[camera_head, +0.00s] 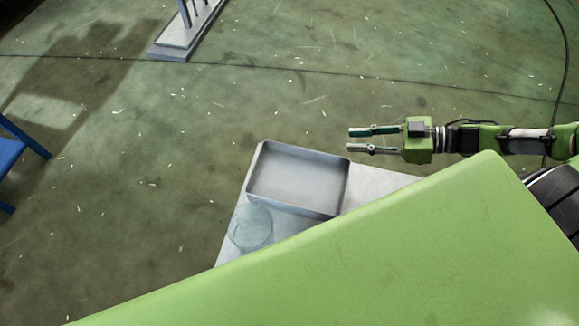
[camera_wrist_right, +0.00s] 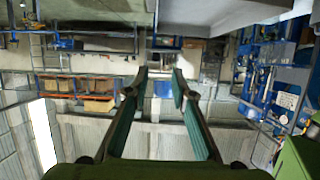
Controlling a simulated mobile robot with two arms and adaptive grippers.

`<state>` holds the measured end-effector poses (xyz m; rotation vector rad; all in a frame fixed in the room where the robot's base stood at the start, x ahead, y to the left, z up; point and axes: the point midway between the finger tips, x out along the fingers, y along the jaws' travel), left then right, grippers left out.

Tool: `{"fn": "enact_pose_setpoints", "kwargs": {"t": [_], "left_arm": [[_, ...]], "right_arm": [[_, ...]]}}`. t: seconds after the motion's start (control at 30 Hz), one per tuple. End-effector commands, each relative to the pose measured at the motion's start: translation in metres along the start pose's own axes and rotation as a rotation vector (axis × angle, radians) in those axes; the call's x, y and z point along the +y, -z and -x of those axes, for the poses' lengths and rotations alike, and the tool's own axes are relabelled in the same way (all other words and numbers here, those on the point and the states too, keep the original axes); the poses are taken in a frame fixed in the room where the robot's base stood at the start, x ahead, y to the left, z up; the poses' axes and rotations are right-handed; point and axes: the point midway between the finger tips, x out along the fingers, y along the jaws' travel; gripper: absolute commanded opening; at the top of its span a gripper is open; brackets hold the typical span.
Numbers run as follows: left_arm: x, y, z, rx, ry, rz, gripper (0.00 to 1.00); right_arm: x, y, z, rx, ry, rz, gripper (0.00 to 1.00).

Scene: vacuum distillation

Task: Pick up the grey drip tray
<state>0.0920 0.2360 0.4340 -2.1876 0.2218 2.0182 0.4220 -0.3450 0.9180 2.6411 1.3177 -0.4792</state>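The grey drip tray (camera_head: 297,180) is a shallow rectangular pan with raised walls. In the head view it lies on a pale table top, and it looks empty. My right gripper (camera_head: 350,140) is open and empty, up and to the right of the tray's far right corner in the picture, apart from it. The right wrist view shows its two fingers (camera_wrist_right: 160,82) spread with nothing between them; the tray does not show there. My left gripper is not in view.
A round clear glass dish (camera_head: 251,228) stands on the pale table (camera_head: 378,183) beside the tray. My green body hides the table's near part. A blue frame (camera_head: 12,152) is at the left edge and a grey stand (camera_head: 180,42) at the top. Open floor lies beyond the table.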

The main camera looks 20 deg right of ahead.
Motion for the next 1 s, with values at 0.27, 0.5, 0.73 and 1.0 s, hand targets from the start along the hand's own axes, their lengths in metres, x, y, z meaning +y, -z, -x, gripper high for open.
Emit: {"fn": "enact_pose_setpoints", "kwargs": {"t": [0.27,0.5,0.73,1.0], "left_arm": [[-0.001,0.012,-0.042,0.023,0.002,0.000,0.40],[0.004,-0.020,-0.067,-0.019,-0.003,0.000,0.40],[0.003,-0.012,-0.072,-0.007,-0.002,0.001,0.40],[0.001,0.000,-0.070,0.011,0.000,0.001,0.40]], "right_arm": [[0.000,-0.040,-0.015,0.000,0.001,-0.001,0.23],[0.000,-0.064,-0.023,0.000,0.000,0.000,0.23],[0.000,-0.065,-0.043,0.007,-0.001,0.000,0.23],[0.001,-0.063,-0.093,0.006,0.000,0.000,0.23]]}}
